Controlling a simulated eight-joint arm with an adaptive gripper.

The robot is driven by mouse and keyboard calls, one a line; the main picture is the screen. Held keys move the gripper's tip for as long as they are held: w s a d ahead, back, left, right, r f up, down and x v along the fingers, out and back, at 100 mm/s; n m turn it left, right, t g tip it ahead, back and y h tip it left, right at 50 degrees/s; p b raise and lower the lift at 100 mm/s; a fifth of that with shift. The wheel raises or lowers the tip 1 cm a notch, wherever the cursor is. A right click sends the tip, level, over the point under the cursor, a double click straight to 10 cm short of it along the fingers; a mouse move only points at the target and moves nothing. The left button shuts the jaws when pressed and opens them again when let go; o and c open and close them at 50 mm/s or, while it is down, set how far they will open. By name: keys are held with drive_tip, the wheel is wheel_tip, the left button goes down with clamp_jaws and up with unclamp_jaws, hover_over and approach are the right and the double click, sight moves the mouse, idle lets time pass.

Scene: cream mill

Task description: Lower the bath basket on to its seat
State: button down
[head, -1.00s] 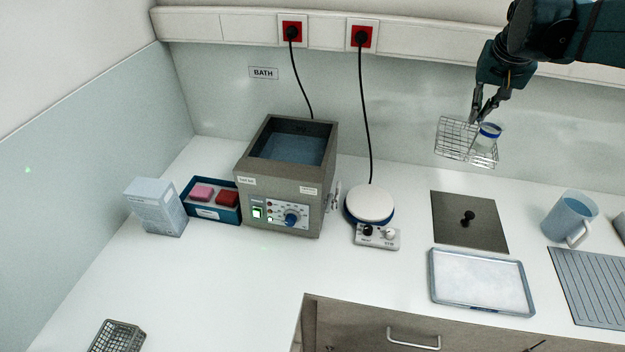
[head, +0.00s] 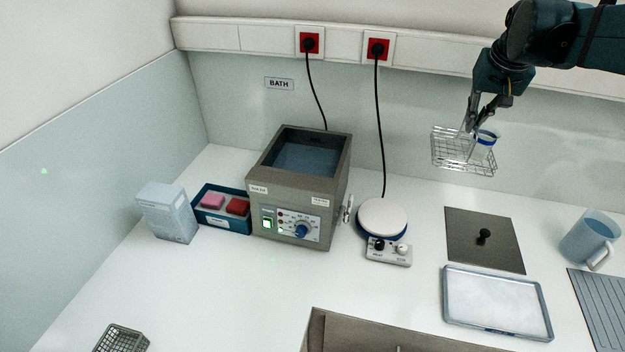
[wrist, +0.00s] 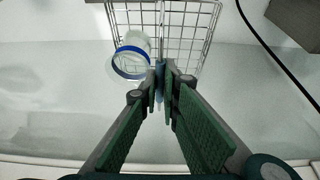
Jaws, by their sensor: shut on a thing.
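The wire bath basket (head: 455,151) hangs in the air at the upper right of the head view, above the counter and well right of the bath. My gripper (head: 472,128) is shut on it from above, and the wrist view shows my fingers (wrist: 165,80) closed at the basket (wrist: 185,30). A clear beaker with a blue rim (head: 487,139) is in the basket and also shows in the wrist view (wrist: 131,60). The grey water bath (head: 296,185) stands open at the back of the counter, its inside bluish. The seat inside it cannot be made out.
A hotplate stirrer (head: 383,222) stands right of the bath. A dark lid with a knob (head: 485,255), a metal tray (head: 497,332) and a blue mug (head: 588,238) are at the right. A blue rack (head: 222,221) and a box (head: 167,213) are left. Cables hang on the wall.

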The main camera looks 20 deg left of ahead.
drive_tip(key=shift+a, duration=0.15)
idle(0.4)
drive_tip(key=s+a+r+p, duration=0.2)
drive_tip(key=a+p, duration=0.4)
drive_tip(key=a, duration=0.8)
drive_tip(key=s+a+r+p, duration=0.2)
drive_tip(key=s+a+p, duration=0.3)
drive_tip(key=a, duration=1)
drive_tip(key=s+a+r+p, duration=0.2)
drive_tip(key=s+a+p, duration=0.2)
drive_tip(key=a, duration=1)
drive_tip(key=p, duration=0.3)
drive_tip(key=shift+s+a, duration=0.2)
drive_tip(key=shift+a, duration=0.2)
drive_tip(key=shift+f, duration=0.1)
wheel_tip(320, 180, down, 16)
drive_tip(key=b, duration=0.8)
drive_tip(key=shift+f+b, duration=0.3)
drive_tip(key=shift+b, duration=0.2)
idle(0.4)
